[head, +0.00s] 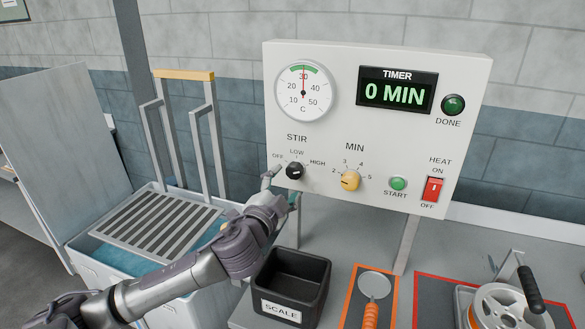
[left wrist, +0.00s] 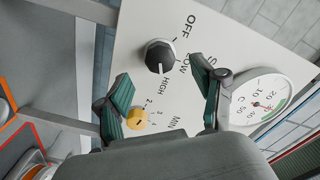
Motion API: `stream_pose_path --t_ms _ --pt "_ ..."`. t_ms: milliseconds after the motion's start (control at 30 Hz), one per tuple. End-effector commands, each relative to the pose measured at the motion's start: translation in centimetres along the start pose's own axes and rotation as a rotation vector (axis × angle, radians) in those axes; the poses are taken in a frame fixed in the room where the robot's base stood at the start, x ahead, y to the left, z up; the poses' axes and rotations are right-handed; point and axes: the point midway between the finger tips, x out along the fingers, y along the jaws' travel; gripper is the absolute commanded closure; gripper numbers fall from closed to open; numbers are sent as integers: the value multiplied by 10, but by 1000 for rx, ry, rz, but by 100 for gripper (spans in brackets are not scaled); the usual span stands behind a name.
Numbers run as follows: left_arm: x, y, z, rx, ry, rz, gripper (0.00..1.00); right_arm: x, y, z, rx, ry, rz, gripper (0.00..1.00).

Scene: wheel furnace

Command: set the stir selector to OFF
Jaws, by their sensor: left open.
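The stir selector is a black round knob (head: 295,170) on the white panel, under the word STIR with OFF, LOW and HIGH around it. It also shows in the left wrist view (left wrist: 158,55), where its white mark appears to point toward HIGH. My left gripper (head: 281,186) is close to the knob, at its lower left in the head view. In the left wrist view its green-padded fingers (left wrist: 165,85) are spread and empty, with the knob beyond them and apart from them. My right gripper is not in view.
The white panel (head: 342,123) also holds a yellow MIN knob (head: 350,181), a green START button (head: 398,184), a red HEAT switch (head: 432,189) and a timer (head: 397,92) reading 0 MIN. A black SCALE bin (head: 291,258) stands below. A vat with a grate (head: 150,226) is left.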

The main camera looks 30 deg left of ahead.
Motion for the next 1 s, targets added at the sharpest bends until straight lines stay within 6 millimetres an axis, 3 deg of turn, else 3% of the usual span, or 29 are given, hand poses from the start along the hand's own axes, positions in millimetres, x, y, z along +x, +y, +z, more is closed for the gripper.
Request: stream_pose_path --t_ms 100,300,700,1000 --pt "24 -3 -2 -2 -2 -2 32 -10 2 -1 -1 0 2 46" --pt "49 -1 -1 -2 -1 0 32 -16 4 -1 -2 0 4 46" --pt "57 1 0 -1 0 1 32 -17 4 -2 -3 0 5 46" --pt "57 1 0 -1 -1 1 80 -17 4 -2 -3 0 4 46"
